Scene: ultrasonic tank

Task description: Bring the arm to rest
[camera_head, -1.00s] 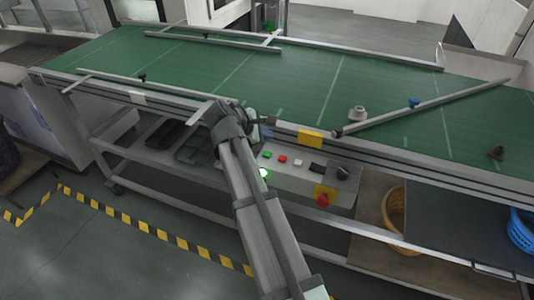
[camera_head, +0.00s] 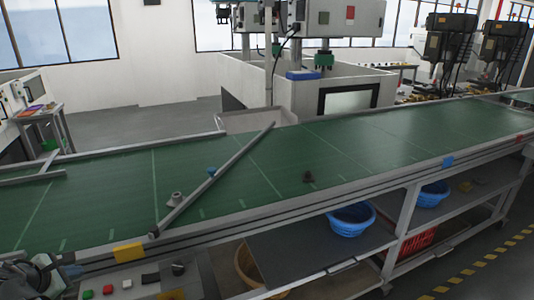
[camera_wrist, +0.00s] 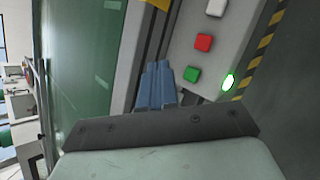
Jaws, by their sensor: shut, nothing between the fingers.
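My gripper (camera_head: 72,271) shows at the lower left edge of the head view, beside the near rail of the conveyor (camera_head: 205,226). In the wrist view its blue fingers (camera_wrist: 157,86) are together, with nothing between them. The fingers appear close to the grey control panel (camera_wrist: 224,55); I cannot tell whether they touch anything. Most of my arm is outside the head view.
The panel has a red button (camera_wrist: 204,42), a green button (camera_wrist: 192,74) and a lit green lamp (camera_wrist: 228,82). A diagonal bar (camera_head: 213,178) crosses the green belt, with small parts nearby. A blue basket (camera_head: 351,220) sits on the lower shelf.

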